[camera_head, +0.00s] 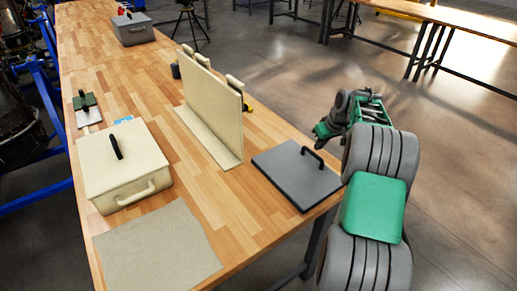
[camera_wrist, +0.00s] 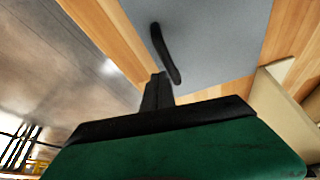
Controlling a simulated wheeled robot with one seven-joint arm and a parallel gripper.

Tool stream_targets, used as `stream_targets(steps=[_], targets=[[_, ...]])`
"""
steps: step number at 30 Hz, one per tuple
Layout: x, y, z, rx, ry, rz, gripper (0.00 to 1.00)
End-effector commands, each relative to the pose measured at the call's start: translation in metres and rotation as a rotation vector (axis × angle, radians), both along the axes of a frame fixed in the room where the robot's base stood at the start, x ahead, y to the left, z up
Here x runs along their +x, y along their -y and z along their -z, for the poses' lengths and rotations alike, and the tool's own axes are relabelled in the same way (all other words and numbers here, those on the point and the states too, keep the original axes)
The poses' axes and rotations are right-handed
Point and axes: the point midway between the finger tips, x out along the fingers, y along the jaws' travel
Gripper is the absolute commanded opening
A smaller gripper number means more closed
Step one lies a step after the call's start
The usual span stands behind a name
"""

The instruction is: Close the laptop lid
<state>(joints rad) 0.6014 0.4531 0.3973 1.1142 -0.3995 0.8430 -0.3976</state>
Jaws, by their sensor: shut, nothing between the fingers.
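I see no thing that is plainly an open laptop. A flat grey slab (camera_head: 297,174) with a black bar handle (camera_head: 313,156) lies on the table's right edge. It could be a laptop or a loose lid; I cannot tell. It fills the upper middle of the wrist view (camera_wrist: 205,45), with the handle (camera_wrist: 165,52) near its edge. My gripper (camera_head: 322,131) is above and just beyond the slab's right end. In the wrist view my gripper's black fingers (camera_wrist: 158,88) are together and empty, close to the handle in the picture; I cannot tell if they touch.
A cream upright panel (camera_head: 213,112) on a flat foot stands left of the slab. A cream box (camera_head: 120,175) with handles, a grey mat (camera_head: 158,250) and a small green-and-black tool (camera_head: 86,102) are farther left. A grey box (camera_head: 133,33) stands at the far end.

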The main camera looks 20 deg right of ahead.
Motion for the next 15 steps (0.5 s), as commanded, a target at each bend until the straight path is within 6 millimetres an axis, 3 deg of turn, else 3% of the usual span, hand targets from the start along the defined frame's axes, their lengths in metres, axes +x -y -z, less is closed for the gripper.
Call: stream_targets(steps=[7, 15], targets=[[0.0, 0.003, 0.016, 0.077, -0.028, -0.005, 0.0], [0.001, 0.001, 0.021, 0.094, -0.035, -0.009, 0.0]])
